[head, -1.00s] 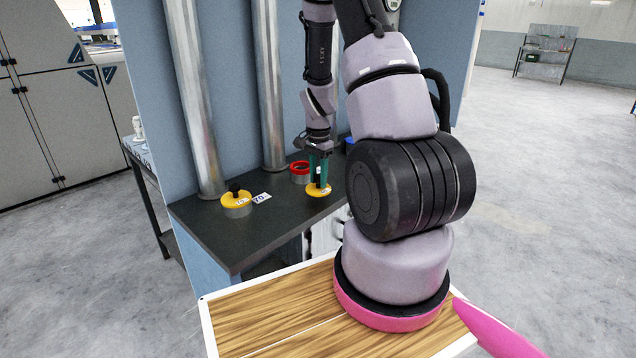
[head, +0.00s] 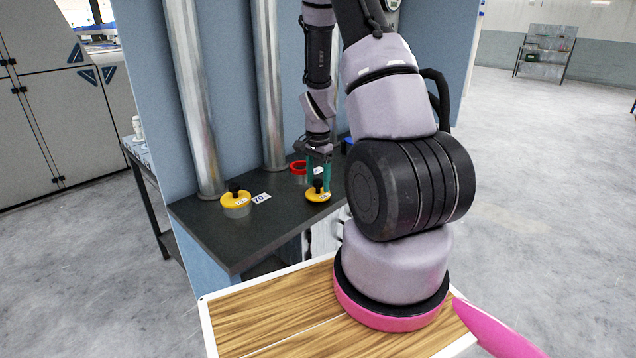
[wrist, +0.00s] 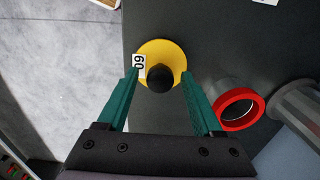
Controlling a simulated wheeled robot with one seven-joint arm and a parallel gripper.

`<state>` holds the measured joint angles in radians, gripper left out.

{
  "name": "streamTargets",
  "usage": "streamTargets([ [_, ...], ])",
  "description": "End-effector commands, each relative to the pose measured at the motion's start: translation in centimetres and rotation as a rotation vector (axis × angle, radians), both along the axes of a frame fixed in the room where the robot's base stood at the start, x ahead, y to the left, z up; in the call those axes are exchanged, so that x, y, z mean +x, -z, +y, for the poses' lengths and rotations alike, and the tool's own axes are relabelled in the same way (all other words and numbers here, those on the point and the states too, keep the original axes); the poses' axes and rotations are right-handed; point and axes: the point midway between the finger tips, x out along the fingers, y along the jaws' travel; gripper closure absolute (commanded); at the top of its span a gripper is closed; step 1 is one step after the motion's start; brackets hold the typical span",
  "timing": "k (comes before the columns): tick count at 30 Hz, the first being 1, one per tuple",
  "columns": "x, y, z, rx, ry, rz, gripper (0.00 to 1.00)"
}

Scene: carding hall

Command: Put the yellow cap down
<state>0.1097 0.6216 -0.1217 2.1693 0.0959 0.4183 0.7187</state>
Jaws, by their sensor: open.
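The yellow cap (head: 318,197) with a black knob lies on the dark bench top near its front edge, knob up. In the wrist view the yellow cap (wrist: 168,52) carries a white tag, and its knob stands between my fingers. My gripper (head: 318,174) is open, its green fingers pointing down on either side of the knob. In the wrist view my gripper (wrist: 160,74) shows a gap between each fingertip and the knob.
A second yellow-capped metal can (head: 236,207) stands left on the bench (head: 262,228), beside a white card (head: 262,198). A red-rimmed open can (wrist: 240,108) lies right of the cap in the wrist view.

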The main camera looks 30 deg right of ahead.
Motion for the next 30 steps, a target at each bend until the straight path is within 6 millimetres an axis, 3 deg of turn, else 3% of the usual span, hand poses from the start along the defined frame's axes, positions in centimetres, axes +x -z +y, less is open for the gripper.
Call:
streamTargets([
  [12,0.1,-8.5,0.0,0.000,0.000,-0.006,0.32],
  [23,-0.2,-13.2,0.7,0.009,-0.027,-0.030,0.32],
  [26,-0.8,-16.5,1.9,0.024,-0.088,-0.087,0.32],
  [30,-2.9,-22.7,4.6,0.044,-0.220,-0.200,0.32],
])
